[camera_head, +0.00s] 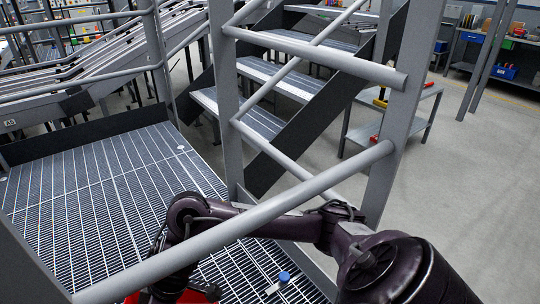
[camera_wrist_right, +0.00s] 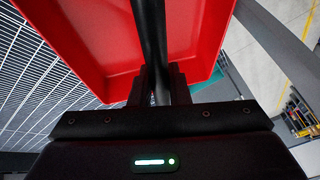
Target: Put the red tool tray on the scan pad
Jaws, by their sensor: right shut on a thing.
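The red tool tray (camera_wrist_right: 95,40) fills the top of the right wrist view, with a black bar-like handle (camera_wrist_right: 150,30) across its middle. My right gripper (camera_wrist_right: 162,85) is shut on this handle. In the head view only a little of the red tray (camera_head: 205,293) shows at the bottom edge, below my right arm, over the grating. I cannot make out the scan pad for certain; a teal patch (camera_wrist_right: 208,84) shows past the tray's edge in the right wrist view. My left gripper is not in view.
Grey railings (camera_head: 250,225) cross in front of my right arm. A grated catwalk floor (camera_head: 90,190) lies at left, mostly bare. A small blue-topped item (camera_head: 284,276) sits on the grating near the bottom. Stairs (camera_head: 260,75) and a grey bench (camera_head: 400,110) stand beyond.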

